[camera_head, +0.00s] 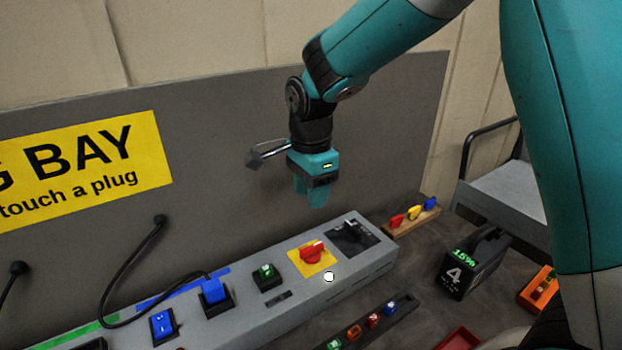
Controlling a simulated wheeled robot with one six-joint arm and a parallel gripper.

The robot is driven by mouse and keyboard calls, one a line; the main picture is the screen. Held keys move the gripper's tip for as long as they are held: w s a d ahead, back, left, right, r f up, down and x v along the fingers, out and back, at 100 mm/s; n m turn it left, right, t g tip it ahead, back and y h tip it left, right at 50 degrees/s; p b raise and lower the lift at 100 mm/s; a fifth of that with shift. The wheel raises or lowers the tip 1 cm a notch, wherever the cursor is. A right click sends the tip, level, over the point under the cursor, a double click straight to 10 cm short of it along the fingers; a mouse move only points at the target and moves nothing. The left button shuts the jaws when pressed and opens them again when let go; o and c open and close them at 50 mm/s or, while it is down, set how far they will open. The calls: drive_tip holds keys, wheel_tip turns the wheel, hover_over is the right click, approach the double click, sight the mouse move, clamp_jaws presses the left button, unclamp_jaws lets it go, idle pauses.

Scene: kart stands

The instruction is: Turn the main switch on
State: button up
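A red rotary knob (311,251) sits on a yellow square plate on top of the long grey console (358,273); it looks like the main switch. Its handle lies roughly left to right in the picture. A black rotary handle (350,231) on a dark plate is just right of it, near the console's end. A white round spot (329,276) shows on the console below the yellow plate. My gripper (312,196) points down, above and apart from the console, near the grey back panel. Its fingers overlap in this view, so their gap is unclear. I see nothing held.
Colored knobs on a wooden strip (411,216), a black battery box (473,265) and an orange box (539,289) stand right.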

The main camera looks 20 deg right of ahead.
drive_tip(key=shift+r, duration=1.75)
drive_tip(key=s+a+r+n+y, duration=0.1)
drive_tip(key=s+a+n+y, duration=0.1)
drive_tip(key=s+n, duration=0.9)
drive_tip(key=s+a+r+n+y, duration=0.2)
drive_tip(key=s+n, duration=1)
drive_tip(key=s, duration=0.1)
drive_tip(key=shift+a+r, duration=0.25)
drive_tip(key=shift+s, duration=0.1)
